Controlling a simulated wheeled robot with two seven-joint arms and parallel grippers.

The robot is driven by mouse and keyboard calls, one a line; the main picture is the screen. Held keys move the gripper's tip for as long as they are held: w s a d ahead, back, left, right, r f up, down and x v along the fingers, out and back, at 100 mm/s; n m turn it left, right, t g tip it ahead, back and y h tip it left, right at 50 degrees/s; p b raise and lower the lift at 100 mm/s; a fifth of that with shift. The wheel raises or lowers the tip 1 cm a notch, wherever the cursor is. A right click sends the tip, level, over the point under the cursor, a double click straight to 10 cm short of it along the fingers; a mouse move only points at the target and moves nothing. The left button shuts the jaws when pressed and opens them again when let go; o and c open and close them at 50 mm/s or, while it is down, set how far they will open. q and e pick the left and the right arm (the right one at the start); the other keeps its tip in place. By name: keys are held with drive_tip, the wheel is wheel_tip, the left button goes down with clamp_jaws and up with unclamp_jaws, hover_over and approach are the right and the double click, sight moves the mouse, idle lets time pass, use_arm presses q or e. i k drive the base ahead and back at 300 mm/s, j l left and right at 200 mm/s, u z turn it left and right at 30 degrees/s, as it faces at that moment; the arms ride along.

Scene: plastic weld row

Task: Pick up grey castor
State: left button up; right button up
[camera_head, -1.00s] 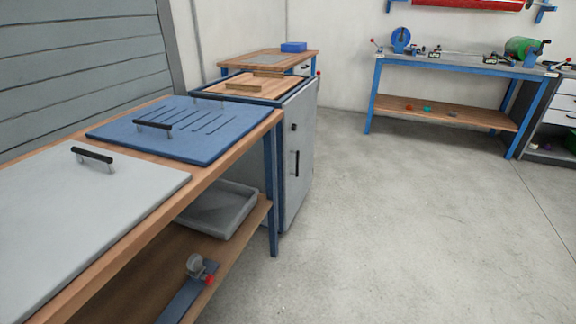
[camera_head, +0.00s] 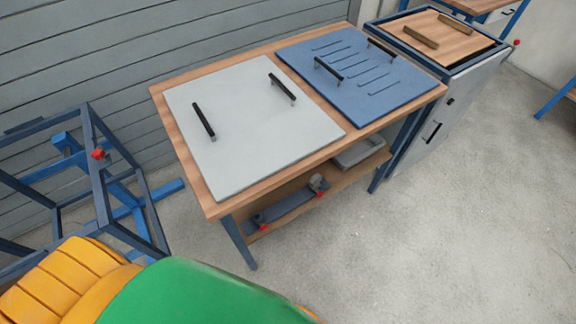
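A small grey castor (camera_head: 317,183) with a red part beside it is at the right end of a dark blue-grey bar (camera_head: 290,203). The bar lies on the wooden lower shelf (camera_head: 345,179) of the table. Another small part (camera_head: 258,219) with red on it is at the bar's left end; it is too small to tell what it is. The tabletop partly overhangs the shelf. Neither of my grippers is in view.
A grey panel (camera_head: 240,130) and a blue slotted panel (camera_head: 360,85), both with black handles, lie on the tabletop. A grey tray (camera_head: 358,152) is on the shelf. A blue frame (camera_head: 105,190) stands left. Green and yellow shapes fill the lower left. Floor at right is clear.

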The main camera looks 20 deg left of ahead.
sight(314, 182)
drive_tip(key=u, duration=3.85)
drive_tip(key=l+z, duration=0.1)
drive_tip(key=z, duration=0.4)
drive_tip(key=l+z, duration=0.1)
drive_tip(key=z, duration=0.35)
drive_tip(key=i+z, duration=0.1)
drive_tip(key=z, duration=0.4)
drive_tip(key=i+l+z, duration=0.1)
drive_tip(key=z, duration=0.85)
drive_tip(key=i+z, duration=0.15)
drive_tip(key=z, duration=0.3)
drive_tip(key=i+z, duration=0.1)
drive_tip(key=z, duration=0.4)
